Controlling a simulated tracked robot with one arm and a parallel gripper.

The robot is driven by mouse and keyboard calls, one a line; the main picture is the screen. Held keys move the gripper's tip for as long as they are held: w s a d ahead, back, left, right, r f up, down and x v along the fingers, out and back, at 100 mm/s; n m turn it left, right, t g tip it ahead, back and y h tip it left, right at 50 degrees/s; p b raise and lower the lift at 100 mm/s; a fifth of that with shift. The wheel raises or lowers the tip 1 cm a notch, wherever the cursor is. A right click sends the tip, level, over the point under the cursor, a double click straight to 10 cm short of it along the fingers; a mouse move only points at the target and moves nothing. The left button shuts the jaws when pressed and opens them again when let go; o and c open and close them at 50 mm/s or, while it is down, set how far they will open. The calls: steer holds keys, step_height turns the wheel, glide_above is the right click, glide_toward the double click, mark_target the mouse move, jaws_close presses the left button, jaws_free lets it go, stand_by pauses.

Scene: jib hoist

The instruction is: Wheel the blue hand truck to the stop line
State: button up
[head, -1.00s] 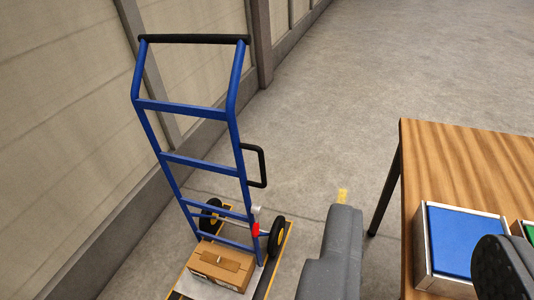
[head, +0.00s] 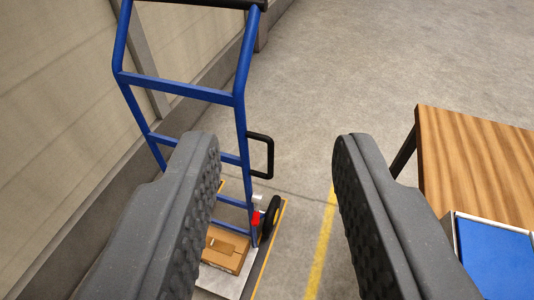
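The blue hand truck (head: 190,92) stands upright at the left, close to the wall, with a black bar across its top and a black loop handle (head: 270,156) on its right side. A cardboard box (head: 226,248) sits on its toe plate. The left finger hides part of the truck's lower frame; the loop handle shows between the fingers. A yellow floor line (head: 321,245) runs between the fingers; I cannot tell whether it is the stop line.
A wooden table (head: 475,160) with a blue-topped box (head: 496,262) stands at the right. A panelled wall (head: 55,120) runs along the left. The concrete floor (head: 370,60) beyond the truck and table is clear.

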steer(key=w+d+f+t+h+p, duration=0.15)
steer(key=w+d, duration=0.25)
steer(key=w, duration=0.4)
steer(key=w+d+h+p, duration=0.2)
steer(key=w+d, duration=0.2)
steer(key=w, duration=0.3)
steer(key=w+d+f+n+y+p, duration=0.1)
steer(key=w+d+f+n+p, duration=0.15)
steer(key=w+f, duration=0.35)
steer(key=w+d+f+n+p, duration=0.1)
steer(key=w+d+f+p, duration=0.15)
steer(key=w, duration=0.55)
steer(key=n+g+y+p, duration=0.35)
steer(key=y+p, duration=0.25)
steer(key=y, duration=0.8)
glide_toward(273, 158)
steer(key=shift+n+t+h, duration=0.25)
steer(key=shift+n+t, duration=0.05)
steer(key=shift+t, duration=0.1)
steer(key=x, duration=0.5)
steer(key=b+x, duration=0.1)
steer(key=x, duration=0.4)
steer(key=shift+s+a+f+b, duration=0.25)
steer(key=shift+b, duration=0.05)
steer(key=shift+w+a+r, duration=0.1)
steer(key=shift+w+a, duration=0.15)
steer(key=shift+w, duration=0.15)
